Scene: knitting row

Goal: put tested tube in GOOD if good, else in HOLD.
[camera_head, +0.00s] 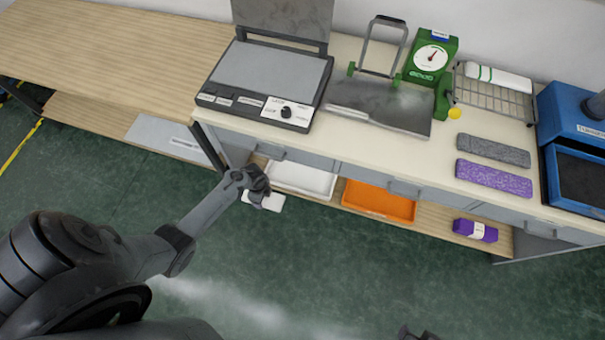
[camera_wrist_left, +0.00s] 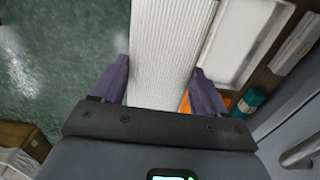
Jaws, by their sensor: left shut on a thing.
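My left gripper (camera_head: 258,187) is shut on a white ribbed knitted tube (camera_wrist_left: 168,50), in front of the bench. In the head view the tube (camera_head: 266,202) shows only as a small pale patch under the gripper; in the left wrist view it runs between the two fingers (camera_wrist_left: 160,86). A white tray (camera_head: 301,180) and an orange tray (camera_head: 378,200) sit on the lower shelf, close to the gripper. I cannot read GOOD or HOLD on either. A dark tip at the bottom edge seems to be my right gripper (camera_head: 415,334); its jaws cannot be made out.
The bench holds a grey press with raised lid (camera_head: 270,75), a metal plate with a frame (camera_head: 380,103), a green dial scale (camera_head: 430,60), a wire rack with a white roll (camera_head: 498,77), grey and purple pieces (camera_head: 494,178) and a blue machine (camera_head: 575,120). A purple roll (camera_head: 475,230) lies below.

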